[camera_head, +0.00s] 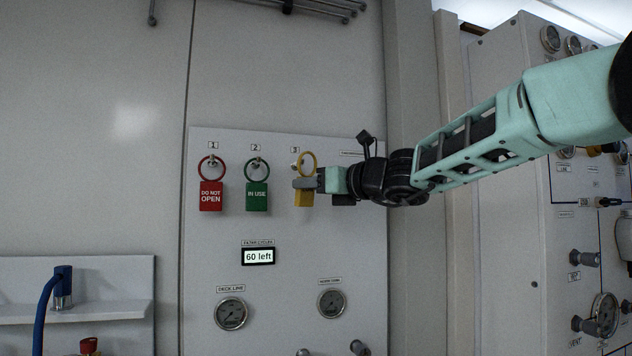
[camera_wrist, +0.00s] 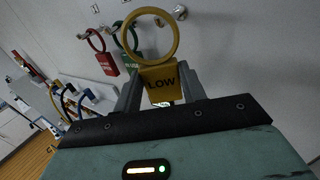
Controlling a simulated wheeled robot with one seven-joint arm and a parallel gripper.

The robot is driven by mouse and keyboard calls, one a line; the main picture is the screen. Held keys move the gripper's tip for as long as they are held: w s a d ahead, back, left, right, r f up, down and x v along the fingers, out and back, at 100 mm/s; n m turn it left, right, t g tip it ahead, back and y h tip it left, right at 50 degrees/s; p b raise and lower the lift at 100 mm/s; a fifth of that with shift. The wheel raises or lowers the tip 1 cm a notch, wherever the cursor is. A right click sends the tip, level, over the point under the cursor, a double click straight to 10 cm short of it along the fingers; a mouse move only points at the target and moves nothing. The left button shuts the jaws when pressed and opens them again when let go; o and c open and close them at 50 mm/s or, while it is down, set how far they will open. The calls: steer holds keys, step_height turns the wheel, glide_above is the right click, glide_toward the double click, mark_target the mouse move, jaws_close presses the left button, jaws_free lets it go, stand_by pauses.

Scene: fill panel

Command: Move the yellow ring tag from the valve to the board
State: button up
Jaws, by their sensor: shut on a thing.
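The yellow ring tag (camera_head: 304,198) is at the board (camera_head: 284,300), by the hook labelled 3. Its ring stands upright above its block. My gripper (camera_head: 306,184) comes in from the right and is shut on the tag's block. In the wrist view the yellow ring tag (camera_wrist: 159,84) reads LOW and sits between the fingers (camera_wrist: 162,92), its ring facing the panel. I cannot tell whether the ring is around the hook or just in front of it. The valve that the tag belongs to is not clearly identifiable.
A red DO NOT OPEN tag (camera_head: 211,196) hangs at position 1 and a green IN USE tag (camera_head: 257,197) at position 2, left of my gripper. Below are a display (camera_head: 258,256) reading 60 left and two gauges. A grey cabinet with valves (camera_head: 584,259) stands at right.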

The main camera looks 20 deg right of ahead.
steer(key=shift+w+p, duration=0.8)
steer(key=shift+w, duration=0.9)
steer(key=shift+w+f+b, duration=0.4)
steer(key=shift+w, duration=0.3)
steer(key=shift+w, duration=0.1)
steer(key=o, duration=1)
steer(key=shift+o, duration=0.2)
steer(key=b+v, duration=0.5)
steer(key=v, duration=1.2)
steer(key=shift+s, duration=0.25)
